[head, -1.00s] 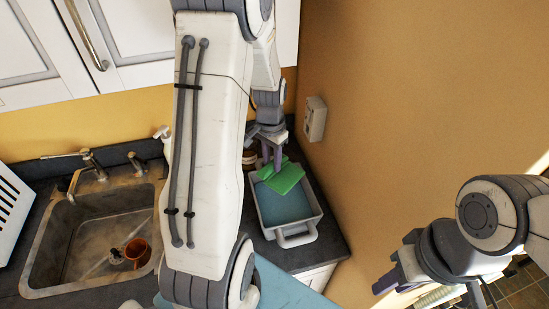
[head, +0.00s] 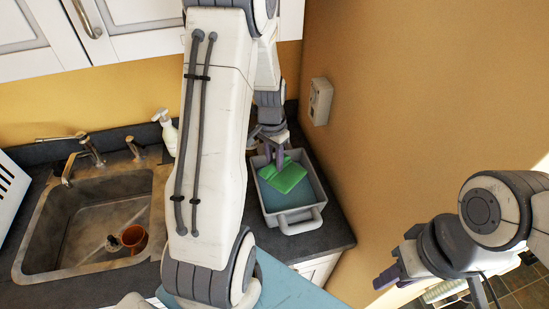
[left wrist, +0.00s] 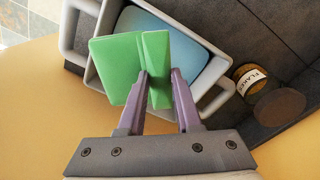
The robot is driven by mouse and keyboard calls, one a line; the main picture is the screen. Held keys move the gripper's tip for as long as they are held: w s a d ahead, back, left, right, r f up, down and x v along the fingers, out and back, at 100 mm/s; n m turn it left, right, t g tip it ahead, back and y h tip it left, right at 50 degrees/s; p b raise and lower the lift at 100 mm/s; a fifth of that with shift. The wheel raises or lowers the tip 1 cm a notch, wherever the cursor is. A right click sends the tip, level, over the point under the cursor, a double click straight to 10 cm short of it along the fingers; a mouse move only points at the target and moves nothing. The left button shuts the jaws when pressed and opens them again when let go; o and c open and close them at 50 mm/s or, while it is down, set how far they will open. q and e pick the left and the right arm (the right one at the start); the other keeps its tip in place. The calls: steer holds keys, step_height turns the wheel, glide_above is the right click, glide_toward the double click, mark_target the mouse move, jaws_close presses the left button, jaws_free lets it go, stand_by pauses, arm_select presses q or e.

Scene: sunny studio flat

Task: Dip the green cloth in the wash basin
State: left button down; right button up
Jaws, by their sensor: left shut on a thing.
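The green cloth (head: 288,180) is folded and shows over the blue water of the grey wash basin (head: 322,190) in the head view. My left gripper (head: 277,158) is shut on the cloth's edge. In the left wrist view, the purple fingers (left wrist: 160,88) pinch the cloth (left wrist: 118,68), which hangs in front of the basin (left wrist: 215,102) and its water. The cloth lies within the basin's outline; I cannot tell whether it touches the water. My right gripper (head: 386,277) is away at the lower right, apart from the basin, its finger gap unclear.
The basin stands on the dark counter (head: 333,235) near the yellow wall (head: 420,120). A metal sink (head: 70,235) with a brown pot (head: 134,238) is at the left. A spray bottle (head: 168,130) stands behind it. A labelled jar (left wrist: 250,82) stands close beside the basin.

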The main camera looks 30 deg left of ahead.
arm_select(q)
steer(key=shift+f, duration=0.45)
step_height(320, 180, down, 13)
steer(key=b, duration=1)
steer(key=shift+f, duration=0.15)
